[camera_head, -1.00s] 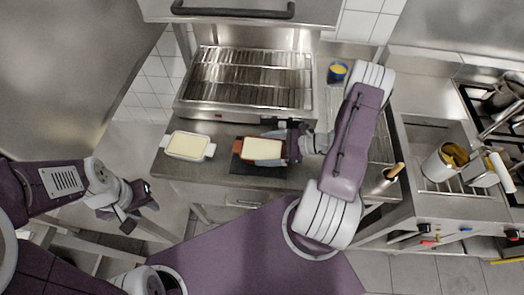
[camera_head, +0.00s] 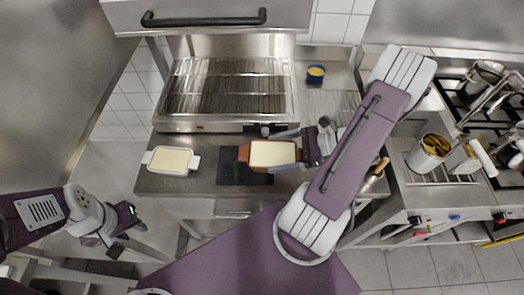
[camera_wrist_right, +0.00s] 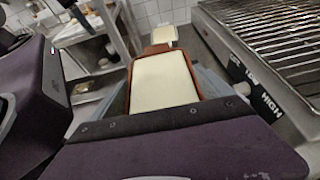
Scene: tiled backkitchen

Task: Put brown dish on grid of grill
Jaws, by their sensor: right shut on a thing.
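The brown dish (camera_head: 272,154), filled with something pale, is at the right edge of a dark mat (camera_head: 235,172), partly over it. My right gripper (camera_head: 290,148) is shut on the dish from its right side. In the right wrist view the dish (camera_wrist_right: 163,82) sits between the fingers, and it looks about level. The grill's grid (camera_head: 228,86) is behind the dish, to its upper left, and it also shows in the right wrist view (camera_wrist_right: 265,30). My left gripper (camera_head: 122,226) is off the counter at lower left, and its opening is unclear.
A white dish (camera_head: 171,160) with pale filling stands on the counter left of the mat. The grill's raised hood (camera_head: 205,14) hangs above. The grid is empty.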

